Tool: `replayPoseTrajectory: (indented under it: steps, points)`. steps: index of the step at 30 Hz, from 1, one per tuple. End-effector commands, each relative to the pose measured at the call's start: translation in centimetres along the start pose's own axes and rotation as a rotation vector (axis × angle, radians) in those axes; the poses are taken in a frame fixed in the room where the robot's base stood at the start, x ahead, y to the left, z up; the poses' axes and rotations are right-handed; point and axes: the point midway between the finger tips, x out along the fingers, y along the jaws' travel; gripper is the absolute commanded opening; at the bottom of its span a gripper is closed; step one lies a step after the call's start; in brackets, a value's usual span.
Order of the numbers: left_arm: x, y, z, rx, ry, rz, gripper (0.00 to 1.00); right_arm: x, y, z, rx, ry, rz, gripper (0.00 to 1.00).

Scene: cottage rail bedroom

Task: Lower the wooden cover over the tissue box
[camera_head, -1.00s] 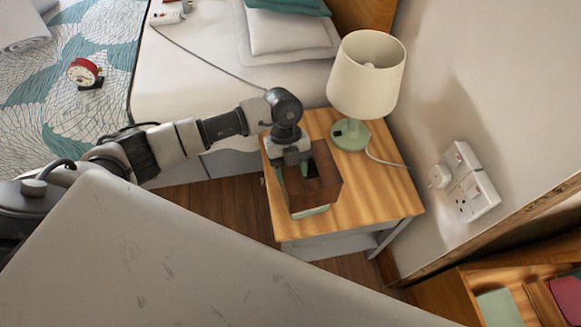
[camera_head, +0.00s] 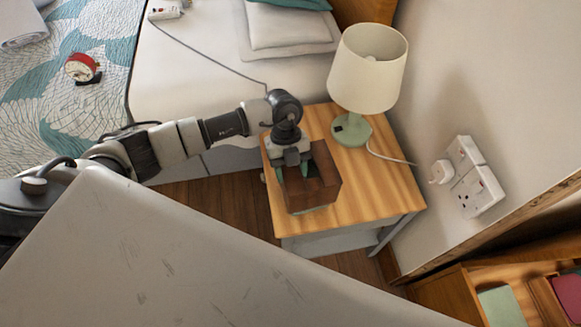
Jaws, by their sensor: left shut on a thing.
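The wooden cover (camera_head: 318,188) is a dark brown box with an opening in its top, over the front part of the bedside table (camera_head: 375,190). My left gripper (camera_head: 293,165) is shut on the cover at its left side, reaching down from above. The tissue box (camera_head: 312,210) shows only as a thin pale green strip under the cover's front lower edge; the cover hides the rest. I cannot tell whether the cover touches the tabletop. My right gripper is not in view.
A cream lamp (camera_head: 368,70) with a green base stands at the back of the bedside table, its cord running to the wall sockets (camera_head: 472,180). The bed (camera_head: 220,70) lies behind and left. An open wooden drawer or shelf (camera_head: 500,290) is at lower right.

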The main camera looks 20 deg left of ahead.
Motion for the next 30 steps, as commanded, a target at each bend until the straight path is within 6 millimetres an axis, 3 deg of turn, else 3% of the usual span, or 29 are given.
replayPoseTrajectory:
  steps: [30]
  points:
    - [1.1,0.0,0.5,0.0,0.0,-0.001,0.2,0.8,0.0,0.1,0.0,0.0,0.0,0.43]
